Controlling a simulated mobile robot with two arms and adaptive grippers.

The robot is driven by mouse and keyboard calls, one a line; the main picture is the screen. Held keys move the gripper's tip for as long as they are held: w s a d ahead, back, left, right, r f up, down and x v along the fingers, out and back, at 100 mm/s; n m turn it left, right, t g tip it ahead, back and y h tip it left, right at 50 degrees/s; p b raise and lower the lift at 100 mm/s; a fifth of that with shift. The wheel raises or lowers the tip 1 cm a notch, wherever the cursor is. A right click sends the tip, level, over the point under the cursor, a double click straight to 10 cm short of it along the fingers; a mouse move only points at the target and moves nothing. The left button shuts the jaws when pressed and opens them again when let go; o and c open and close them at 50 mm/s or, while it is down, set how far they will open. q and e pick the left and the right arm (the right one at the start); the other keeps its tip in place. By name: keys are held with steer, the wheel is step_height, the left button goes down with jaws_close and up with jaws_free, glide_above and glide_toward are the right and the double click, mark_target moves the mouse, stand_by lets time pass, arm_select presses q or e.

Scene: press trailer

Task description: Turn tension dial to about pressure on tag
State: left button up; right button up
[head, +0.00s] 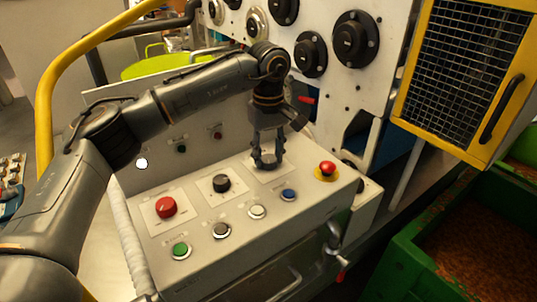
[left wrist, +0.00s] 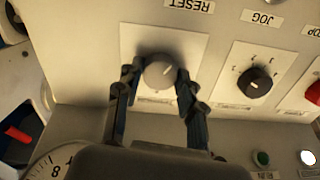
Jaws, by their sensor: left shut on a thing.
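The grey dial (left wrist: 158,73) sits on a white plate (left wrist: 186,45) on the sloping control panel (head: 215,222). A light pointer mark shows on its face, but I cannot read its setting. My left gripper (left wrist: 158,80) is shut on this dial, with one finger on each side of it. In the head view the left gripper (head: 266,163) reaches down to the panel's far right part and hides most of the dial. No tag with a readable pressure shows. My right gripper is not in view.
A black dial (head: 221,183) and a red dial (head: 166,206) stand left of the gripped one. Several push buttons line the front, with a red emergency button (head: 326,169) at right. Part of a gauge (left wrist: 52,166) shows. A yellow mesh guard (head: 462,62) stands right.

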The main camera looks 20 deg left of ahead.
mark_target(269, 158)
arm_select(q)
steer(key=shift+m, duration=0.6)
steer(key=o, duration=1.2)
steer(key=shift+c, duration=0.2)
step_height(269, 158, up, 12)
